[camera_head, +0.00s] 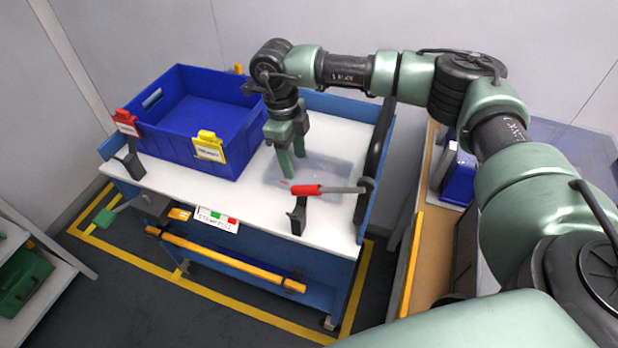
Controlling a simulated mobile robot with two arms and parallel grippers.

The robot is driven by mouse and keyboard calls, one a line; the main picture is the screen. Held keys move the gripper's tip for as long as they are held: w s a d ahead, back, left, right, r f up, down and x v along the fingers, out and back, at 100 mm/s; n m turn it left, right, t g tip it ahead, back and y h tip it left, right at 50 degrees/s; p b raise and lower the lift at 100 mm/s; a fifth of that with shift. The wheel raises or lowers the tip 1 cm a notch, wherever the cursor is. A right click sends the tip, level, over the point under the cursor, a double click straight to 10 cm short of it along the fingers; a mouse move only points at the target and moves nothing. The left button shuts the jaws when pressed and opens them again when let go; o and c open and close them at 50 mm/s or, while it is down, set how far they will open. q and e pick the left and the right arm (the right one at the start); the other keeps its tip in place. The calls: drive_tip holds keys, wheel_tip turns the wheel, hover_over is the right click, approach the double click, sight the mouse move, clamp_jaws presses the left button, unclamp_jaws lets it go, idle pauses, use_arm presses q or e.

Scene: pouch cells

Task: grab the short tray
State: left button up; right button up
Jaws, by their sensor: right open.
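A low, see-through tray (335,172) lies on the white top of the cart (240,195), right of the blue crate. It is the short tray as far as I can tell; its edges are faint against the white. My right gripper (293,168) points down over the tray's left part, its green fingers apart with nothing seen between them. I cannot tell whether the fingertips touch the tray. My left gripper is not in view.
A deep blue crate (180,153) with red and yellow tags fills the cart's left side. A red-handled clamp (305,190) stands at the tray's front edge. A green-handled clamp (104,216) sticks out at front left. A wooden-topped bench (432,225) stands close on the right.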

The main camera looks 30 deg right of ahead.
sight(302, 183)
drive_tip(key=shift+s+f, duration=0.1)
drive_tip(key=shift+f, duration=0.6)
drive_tip(key=f+p, duration=0.1)
drive_tip(key=f, duration=0.1)
drive_tip(key=d+f+p, duration=0.1)
drive_tip(key=f, duration=0.2)
drive_tip(key=shift+s+d+f, duration=0.15)
drive_tip(key=shift+s+f, duration=0.05)
drive_tip(key=shift+f, duration=0.5)
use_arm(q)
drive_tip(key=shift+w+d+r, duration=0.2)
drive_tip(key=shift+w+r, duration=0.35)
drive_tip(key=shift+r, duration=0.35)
use_arm(e)
clamp_jaws()
